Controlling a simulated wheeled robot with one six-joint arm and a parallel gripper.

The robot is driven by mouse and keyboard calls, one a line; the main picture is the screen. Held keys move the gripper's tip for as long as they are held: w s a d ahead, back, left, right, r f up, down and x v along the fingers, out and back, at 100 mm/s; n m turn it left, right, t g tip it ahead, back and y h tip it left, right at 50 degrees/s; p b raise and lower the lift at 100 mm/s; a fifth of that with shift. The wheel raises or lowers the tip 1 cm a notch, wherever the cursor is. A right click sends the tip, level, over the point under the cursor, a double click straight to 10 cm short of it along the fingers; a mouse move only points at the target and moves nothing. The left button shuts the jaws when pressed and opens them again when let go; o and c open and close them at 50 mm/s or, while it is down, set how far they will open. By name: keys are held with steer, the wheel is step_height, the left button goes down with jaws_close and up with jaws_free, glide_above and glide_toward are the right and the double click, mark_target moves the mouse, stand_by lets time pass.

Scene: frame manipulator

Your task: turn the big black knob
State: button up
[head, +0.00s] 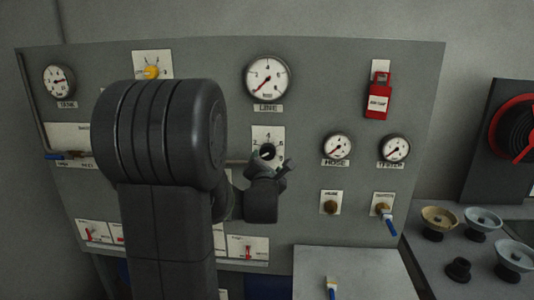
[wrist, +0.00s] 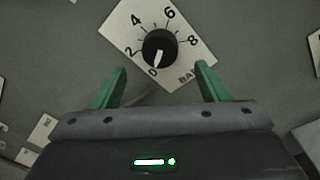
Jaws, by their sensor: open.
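The big black knob (wrist: 159,46) sits on a white dial plate (wrist: 188,22) marked with numbers from 0 to 8 in the wrist view. Its white pointer line points close to the 0. In the head view the knob (head: 267,150) shows just above my gripper, partly hidden. My gripper (wrist: 160,67) is open, with its green fingers apart on the lower left and lower right of the knob. The fingertips appear short of the knob, and no contact shows. The gripper (head: 270,164) also shows in the head view in front of the dial.
The grey panel (head: 205,63) carries several gauges, a yellow knob (head: 152,72), a red guarded switch (head: 378,97) and small valves with blue handles. My arm covers the panel's left middle. Round handwheels (head: 482,219) lie on the bench at right.

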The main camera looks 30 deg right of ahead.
mark_target(268, 155)
steer(key=shift+p+x, duration=0.75)
steer(key=shift+x, duration=2.35)
steer(key=shift+c, duration=0.4)
steer(key=c, duration=0.9)
